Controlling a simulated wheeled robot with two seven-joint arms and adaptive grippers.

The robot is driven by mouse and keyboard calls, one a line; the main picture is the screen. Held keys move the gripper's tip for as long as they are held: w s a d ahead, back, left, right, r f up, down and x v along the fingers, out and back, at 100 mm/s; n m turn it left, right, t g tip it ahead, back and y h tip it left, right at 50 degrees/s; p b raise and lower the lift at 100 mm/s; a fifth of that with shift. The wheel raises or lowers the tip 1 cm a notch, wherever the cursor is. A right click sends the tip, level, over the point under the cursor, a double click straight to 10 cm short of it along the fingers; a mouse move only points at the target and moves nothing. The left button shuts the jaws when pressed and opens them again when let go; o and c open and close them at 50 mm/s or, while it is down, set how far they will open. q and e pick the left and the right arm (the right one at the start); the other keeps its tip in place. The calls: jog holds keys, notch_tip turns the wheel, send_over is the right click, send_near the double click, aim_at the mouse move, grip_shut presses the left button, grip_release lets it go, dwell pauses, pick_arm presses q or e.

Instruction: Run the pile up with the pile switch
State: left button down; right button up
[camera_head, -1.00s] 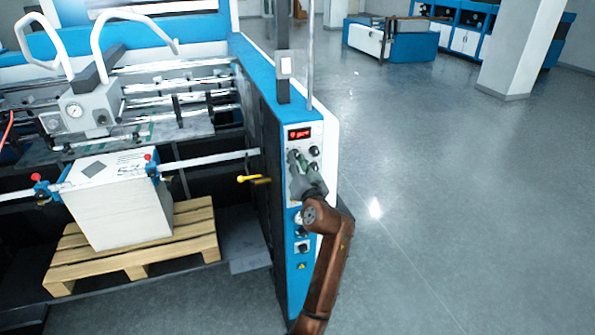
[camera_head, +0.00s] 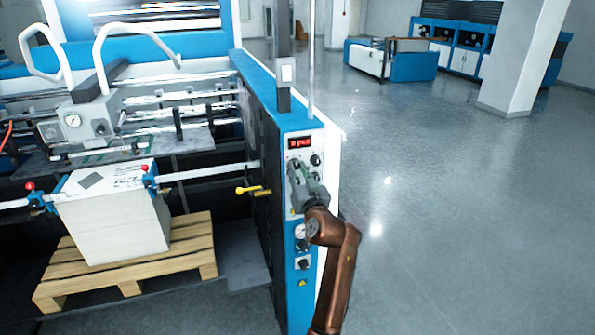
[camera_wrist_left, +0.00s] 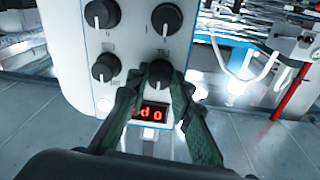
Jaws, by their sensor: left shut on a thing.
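The pile (camera_head: 115,222) is a tall white stack of sheets on a wooden pallet (camera_head: 195,251), inside the machine at the left. The control panel (camera_head: 302,222) is on the end of the blue and white machine, with a red-lit display (camera_head: 299,142) and several black knobs. My left gripper (camera_head: 298,171) is at the panel, just below the display. In the left wrist view its dark green fingers (camera_wrist_left: 160,86) are shut on a black knob (camera_wrist_left: 160,73) nearest the display. The knob's label is too small to read. My right gripper is not in view.
A yellow handle (camera_head: 250,190) sticks out of the machine's side, left of the panel. Red-topped side stops (camera_head: 146,180) stand at the pile's upper edge. The floor (camera_head: 450,200) to the right is clear. Another blue machine (camera_head: 390,62) stands far back.

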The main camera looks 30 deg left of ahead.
pick_arm(q)
jog(key=c, duration=1.7)
grip_release()
jog(key=v, duration=0.7)
jog(key=shift+s+d, duration=0.15)
jog(key=shift+s, duration=0.1)
jog(key=shift+w+f, duration=0.1)
